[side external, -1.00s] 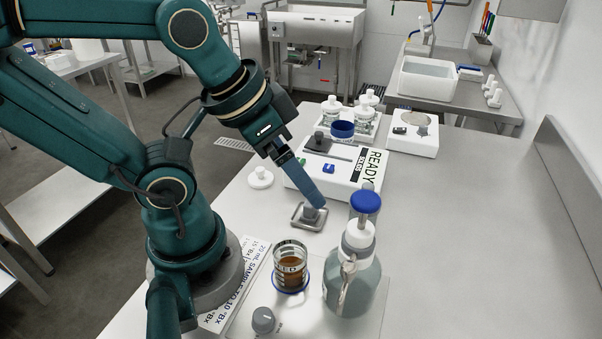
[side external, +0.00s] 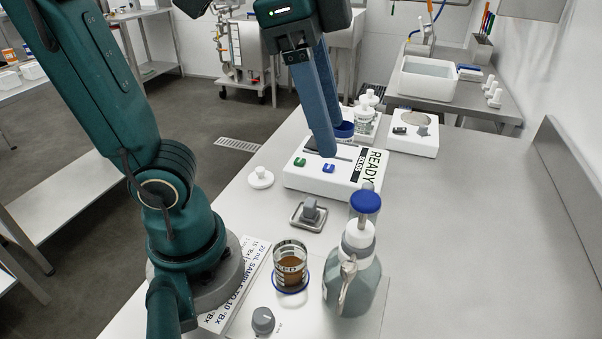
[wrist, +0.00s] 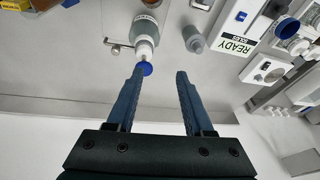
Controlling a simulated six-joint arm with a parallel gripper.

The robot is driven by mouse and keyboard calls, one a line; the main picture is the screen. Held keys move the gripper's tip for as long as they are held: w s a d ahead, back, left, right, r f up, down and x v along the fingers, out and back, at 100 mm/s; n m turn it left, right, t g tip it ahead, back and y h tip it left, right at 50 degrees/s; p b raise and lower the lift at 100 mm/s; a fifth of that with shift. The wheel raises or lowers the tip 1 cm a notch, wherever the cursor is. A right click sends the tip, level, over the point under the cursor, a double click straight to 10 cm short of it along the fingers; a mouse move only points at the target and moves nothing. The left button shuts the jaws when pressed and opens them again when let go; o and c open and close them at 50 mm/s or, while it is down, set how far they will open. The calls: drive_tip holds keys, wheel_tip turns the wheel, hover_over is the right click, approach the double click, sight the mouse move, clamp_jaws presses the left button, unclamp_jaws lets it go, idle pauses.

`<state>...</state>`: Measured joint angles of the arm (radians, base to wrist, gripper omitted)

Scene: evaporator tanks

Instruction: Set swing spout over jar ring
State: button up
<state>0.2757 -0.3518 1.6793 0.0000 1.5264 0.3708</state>
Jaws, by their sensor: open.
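A large grey-green bottle (side external: 352,288) stands upright at the front with a white collar and a blue cap (side external: 365,203). A pale, thin spout-like part (side external: 347,275) hangs on its jar-facing side; its outlet is unclear. Left of the bottle, a glass jar (side external: 291,266) of brown liquid stands in a blue ring (side external: 290,287). The spout-like part is beside the jar, apart from it. My gripper (side external: 325,140) is open and empty, raised above the white READY box. In the wrist view, the bottle's blue cap (wrist: 145,68) shows near the left fingertip of my gripper (wrist: 160,74).
The white READY box (side external: 338,172) lies behind the jar. A grey knob-like block (side external: 310,208) sits in a metal dish between them. A grey dial (side external: 263,320) is at the front, and small white-capped bottles (side external: 365,120) stand farther back. The right side of the bench is clear.

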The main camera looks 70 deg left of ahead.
sight(350, 265)
drive_tip(key=s+d+f+m+g+y, duration=0.1)
drive_tip(key=d+f+m+g, duration=0.15)
drive_tip(key=d+m, duration=0.75)
drive_tip(key=shift+m+g, duration=0.3)
drive_tip(key=shift+g, duration=0.05)
drive_tip(key=shift+a+f, duration=0.25)
drive_tip(key=shift+f, duration=1.2)
drive_tip(key=shift+a+f, duration=0.25)
drive_tip(key=shift+f, duration=1.2)
drive_tip(key=shift+a+f, duration=0.25)
drive_tip(key=shift+f, duration=1.2)
clamp_jaws()
